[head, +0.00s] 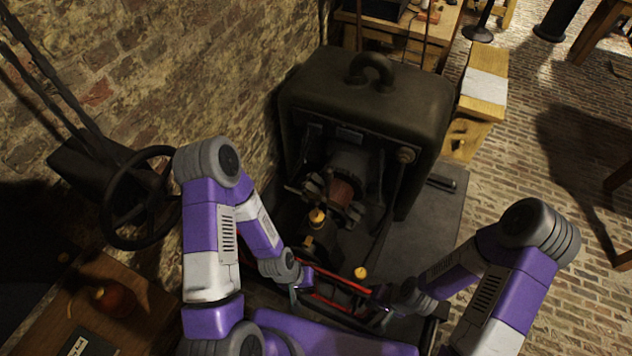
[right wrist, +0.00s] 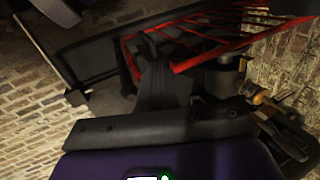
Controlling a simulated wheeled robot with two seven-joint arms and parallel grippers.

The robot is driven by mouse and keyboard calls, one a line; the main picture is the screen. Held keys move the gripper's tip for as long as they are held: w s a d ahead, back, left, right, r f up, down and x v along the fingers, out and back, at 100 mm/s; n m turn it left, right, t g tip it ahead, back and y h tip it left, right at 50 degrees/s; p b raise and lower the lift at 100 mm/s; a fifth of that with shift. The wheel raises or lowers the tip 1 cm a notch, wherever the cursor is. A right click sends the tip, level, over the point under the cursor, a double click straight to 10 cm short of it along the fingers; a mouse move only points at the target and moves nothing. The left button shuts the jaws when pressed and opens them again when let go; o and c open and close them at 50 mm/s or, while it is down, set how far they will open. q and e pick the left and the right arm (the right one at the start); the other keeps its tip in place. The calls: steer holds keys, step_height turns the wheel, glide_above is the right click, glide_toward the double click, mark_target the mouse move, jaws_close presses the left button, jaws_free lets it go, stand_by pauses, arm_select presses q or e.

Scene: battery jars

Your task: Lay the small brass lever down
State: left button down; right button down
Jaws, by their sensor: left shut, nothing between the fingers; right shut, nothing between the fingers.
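A small brass knob (head: 361,272) shows near the front of the dark machine, between my two grippers. A second brass-topped part (head: 317,216) stands upright farther back, in front of the machine's round body. I cannot tell which of them belongs to the small lever. A brass piece (right wrist: 256,96) also shows at the right of the right wrist view, next to a dark post. My left gripper (head: 297,292) is shut and empty, left of the nearer knob. My right gripper (head: 378,316) is shut and empty, just below and right of that knob; its fingertips are hard to make out.
Red rails (head: 340,283) run between my grippers. The large dark machine (head: 370,90) with a ring on top stands behind. A handwheel (head: 140,198) is by the brick wall at left. A wooden table (head: 120,290) holds a round reddish object.

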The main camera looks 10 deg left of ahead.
steer(key=shift+s, duration=0.1)
steer(key=w+a+r+n+y+b, duration=0.1)
steer(key=w+a+n+b, duration=0.25)
steer(key=w, duration=0.55)
steer(key=w+a+n+y+b, duration=0.1)
steer(key=w+a+n+b, duration=0.1)
steer(key=w+a, duration=0.5)
steer(key=w+r+n+y+b, duration=0.1)
steer(key=w+r+n+b, duration=0.2)
steer(key=w+r, duration=0.8)
steer(key=w+n, duration=0.2)
steer(key=shift+w+r+b, duration=0.3)
steer(key=shift+b, duration=0.05)
steer(key=shift+a, duration=0.1)
